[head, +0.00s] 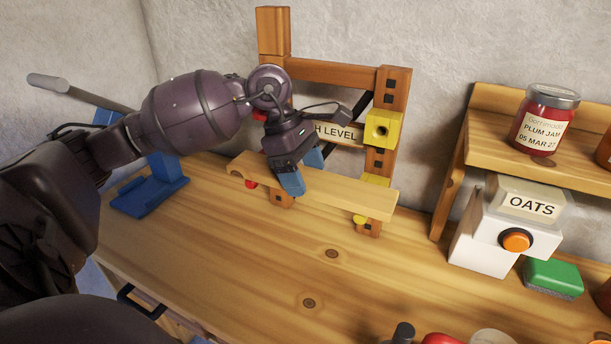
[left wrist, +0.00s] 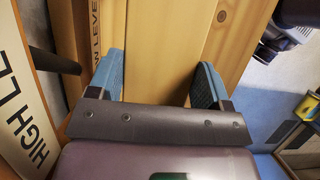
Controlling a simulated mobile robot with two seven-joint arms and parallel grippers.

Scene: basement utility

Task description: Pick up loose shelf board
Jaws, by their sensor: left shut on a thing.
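The loose shelf board (head: 348,193) is a pale wooden plank, level in front of a wooden rack (head: 393,95). My left gripper (head: 302,171) comes down on the board's left half, its blue fingertips shut on it. In the left wrist view the board (left wrist: 160,55) lies between the two blue fingers of the left gripper (left wrist: 157,80). A label ending in "H LEVEL" (head: 338,134) shows on the rack behind the gripper. Whether the board touches the rack's lower supports is hidden. My right gripper is not in view.
A yellow block (head: 381,129) sits on the rack's right post. A blue tool with a grey handle (head: 150,190) stands left.

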